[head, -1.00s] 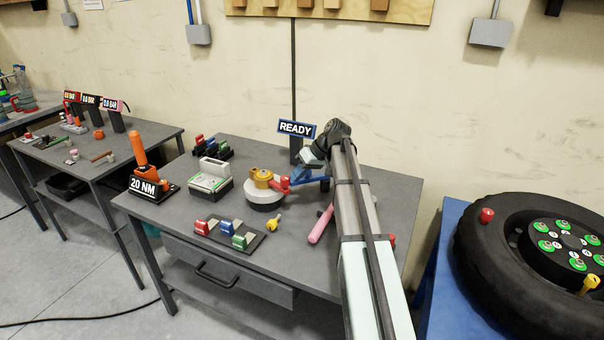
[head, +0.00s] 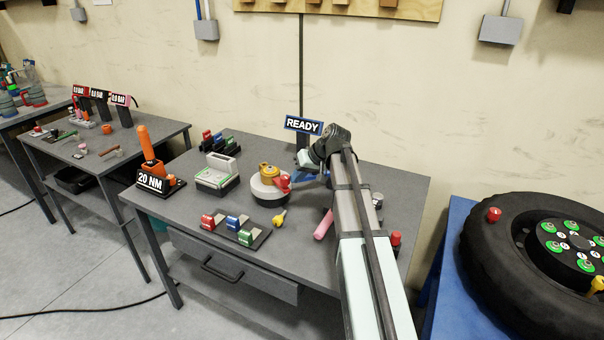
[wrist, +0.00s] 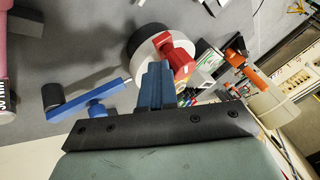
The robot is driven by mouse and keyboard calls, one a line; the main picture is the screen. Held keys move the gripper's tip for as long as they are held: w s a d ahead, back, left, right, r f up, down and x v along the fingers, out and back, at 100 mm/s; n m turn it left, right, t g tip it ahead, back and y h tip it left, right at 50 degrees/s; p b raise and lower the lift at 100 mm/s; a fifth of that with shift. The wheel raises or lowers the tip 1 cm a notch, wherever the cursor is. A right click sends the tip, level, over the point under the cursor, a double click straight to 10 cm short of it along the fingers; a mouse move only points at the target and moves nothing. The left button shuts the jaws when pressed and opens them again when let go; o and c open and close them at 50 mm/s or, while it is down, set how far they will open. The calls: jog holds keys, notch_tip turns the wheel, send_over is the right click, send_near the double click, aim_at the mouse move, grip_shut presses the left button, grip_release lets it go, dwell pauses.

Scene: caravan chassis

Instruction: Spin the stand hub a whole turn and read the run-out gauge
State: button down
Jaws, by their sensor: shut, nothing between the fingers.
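The stand hub (head: 267,172) is a brass-coloured part on a round white base with a dark foot, in the middle of the table in the head view. A red arm (head: 284,184) sticks out from its right side; in the wrist view the red arm (wrist: 178,55) lies over the white base (wrist: 146,42). My gripper (wrist: 157,68) is shut and empty, its blue fingers close beside the red arm; I cannot tell whether they touch. A sign reading READY (head: 303,126) stands behind the hub. I cannot make out a gauge dial.
A blue bar with a dark cylinder (wrist: 85,103) lies left of my fingers. A green-white box (head: 216,173), a yellow key-like piece (head: 279,219), a tray of coloured blocks (head: 262,238) and a pink cylinder (head: 324,224) stand around the hub. An orange tool marked 20 NM (head: 147,152) is left.

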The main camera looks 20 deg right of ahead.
jog(key=a+m+t+h, duration=0.2)
jog(key=a+m+h, duration=0.2)
jog(key=a+m, duration=0.4)
jog(key=shift+a+h, duration=0.3)
jog(key=shift+a, duration=2.25)
jog(key=shift+w, duration=0.1)
